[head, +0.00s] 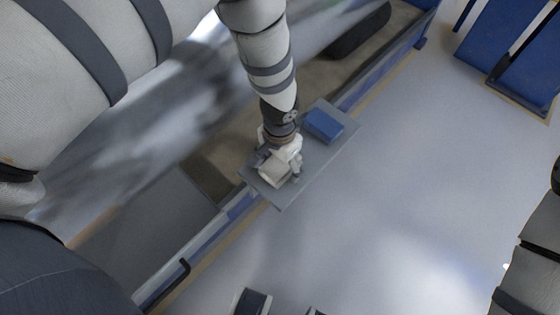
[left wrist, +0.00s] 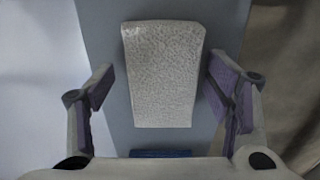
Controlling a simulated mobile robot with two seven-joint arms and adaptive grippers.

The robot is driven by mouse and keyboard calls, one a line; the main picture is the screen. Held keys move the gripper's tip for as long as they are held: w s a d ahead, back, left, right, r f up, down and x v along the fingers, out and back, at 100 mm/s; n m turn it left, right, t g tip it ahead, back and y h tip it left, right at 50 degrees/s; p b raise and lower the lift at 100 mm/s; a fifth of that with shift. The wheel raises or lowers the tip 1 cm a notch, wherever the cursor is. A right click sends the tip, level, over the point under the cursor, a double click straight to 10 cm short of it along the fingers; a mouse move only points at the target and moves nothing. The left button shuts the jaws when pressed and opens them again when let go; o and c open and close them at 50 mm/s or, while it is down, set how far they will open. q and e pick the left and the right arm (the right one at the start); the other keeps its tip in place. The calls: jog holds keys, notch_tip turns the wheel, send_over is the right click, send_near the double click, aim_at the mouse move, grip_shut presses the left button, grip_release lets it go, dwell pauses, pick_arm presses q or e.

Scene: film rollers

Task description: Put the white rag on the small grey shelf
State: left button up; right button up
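The white rag (left wrist: 163,75) lies folded as a thick, textured block on the small grey shelf (left wrist: 112,105). In the head view the rag (head: 275,174) is at the near end of the shelf (head: 320,163), partly covered by my left gripper. My left gripper (head: 280,165) points down over it. In the left wrist view the gripper (left wrist: 160,92) is open, with one finger on each side of the rag and a gap on both sides. Two dark pieces at the bottom edge of the head view may be right gripper fingers; I cannot tell.
A blue block (head: 324,125) lies on the far part of the shelf; its edge shows in the left wrist view (left wrist: 160,154). A blue-edged rail runs beside the shelf. Blue panels (head: 510,50) stand at the upper right.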

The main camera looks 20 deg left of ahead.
aim_at(280, 163)
pick_arm(q)
jog(key=shift+r, duration=0.2)
notch_tip(280, 163, up, 12)
jog(key=p, duration=0.2)
jog(key=s+a+f+n+g, duration=0.1)
jog(key=s+f, duration=0.2)
jog(key=s, duration=0.4)
jog(key=s+a+f+n+g+h, duration=0.1)
jog(key=s+f, duration=0.2)
jog(key=s, duration=0.4)
jog(key=s+a+f+n, duration=0.1)
jog(key=s+f, duration=0.3)
jog(key=s, duration=0.3)
jog(key=s+a+r+p, duration=0.1)
jog(key=s+a+r, duration=0.1)
jog(key=s, duration=0.4)
jog(key=s+a+r+n+y+p, duration=0.1)
jog(key=s+a+r, duration=0.1)
jog(key=s, duration=0.4)
jog(key=shift+a, duration=0.55)
pick_arm(e)
jog(key=w+r+t, duration=0.1)
jog(key=w+r, duration=0.3)
jog(key=shift+w+r+t, duration=0.35)
jog(key=shift+r+t, duration=0.05)
pick_arm(q)
jog(key=shift+r, duration=0.1)
